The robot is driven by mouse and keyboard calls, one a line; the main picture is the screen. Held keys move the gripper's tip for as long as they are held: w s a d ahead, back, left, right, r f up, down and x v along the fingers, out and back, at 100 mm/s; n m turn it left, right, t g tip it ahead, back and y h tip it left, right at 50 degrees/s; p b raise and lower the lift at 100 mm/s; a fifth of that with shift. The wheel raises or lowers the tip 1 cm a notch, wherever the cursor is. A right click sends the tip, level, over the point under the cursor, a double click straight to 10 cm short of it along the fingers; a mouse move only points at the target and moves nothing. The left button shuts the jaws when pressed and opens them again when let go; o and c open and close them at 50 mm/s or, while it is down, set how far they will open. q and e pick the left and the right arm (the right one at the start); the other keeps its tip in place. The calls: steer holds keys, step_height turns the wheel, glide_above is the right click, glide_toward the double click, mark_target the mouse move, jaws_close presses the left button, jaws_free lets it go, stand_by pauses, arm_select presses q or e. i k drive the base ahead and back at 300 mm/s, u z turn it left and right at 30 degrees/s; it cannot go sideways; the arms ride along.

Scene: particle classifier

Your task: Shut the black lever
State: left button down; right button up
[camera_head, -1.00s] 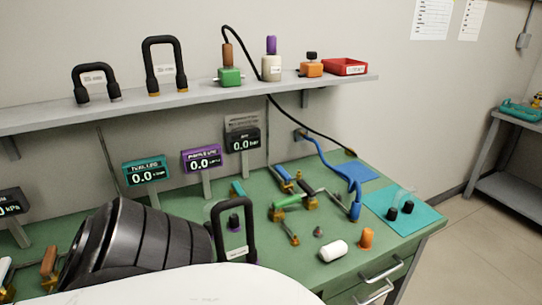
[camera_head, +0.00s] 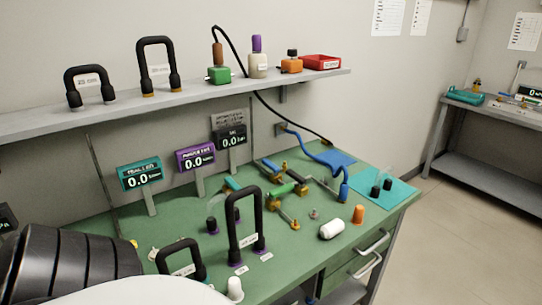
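A cluster of small valves and pipes stands on the green bench (camera_head: 325,248), right of its middle. It has a green lever (camera_head: 283,189), a blue lever (camera_head: 270,171) and a dark, black-looking lever (camera_head: 297,173) at its back. The dark lever is small here, and I cannot tell whether it is open or shut. Neither of my grippers is in view, and nothing is seen touching the valves.
Black loop handles (camera_head: 245,212) stand in front of the valves, with a white cylinder (camera_head: 332,229) and an orange piece (camera_head: 358,214) to the right. A blue hose (camera_head: 318,158) runs behind. A shelf (camera_head: 200,93) hangs above. Floor is clear at right.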

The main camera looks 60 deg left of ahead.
mark_target(303, 181)
steer(key=u, duration=1.1)
